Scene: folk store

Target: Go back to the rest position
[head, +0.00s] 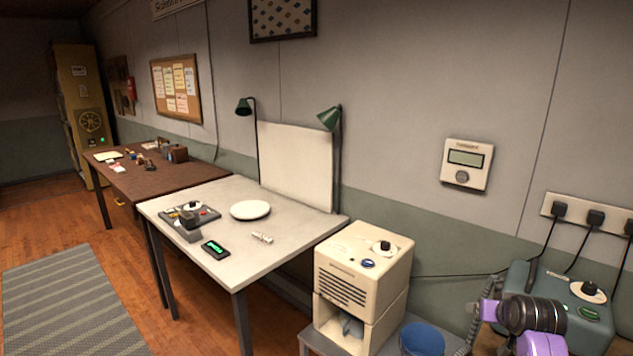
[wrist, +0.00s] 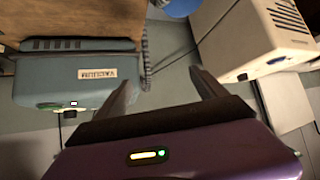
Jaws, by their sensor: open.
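My arm shows at the lower right of the head view, purple and black, in front of the grey-green vacuum unit; the gripper's fingertips are not clear there. In the wrist view my gripper (wrist: 163,82) has its two dark fingers spread apart with nothing between them. The grey-green vacuum unit (wrist: 75,72) lies to the left of the fingers, and the cream box machine (wrist: 255,40) lies to the right.
A white table (head: 285,242) holds a white plate (head: 250,210), a scale and a small device with a green display (head: 215,249). The cream machine (head: 362,265) and a blue container (head: 422,338) stand near my arm. Wall sockets with cables (head: 590,215) are at right. Floor is clear at left.

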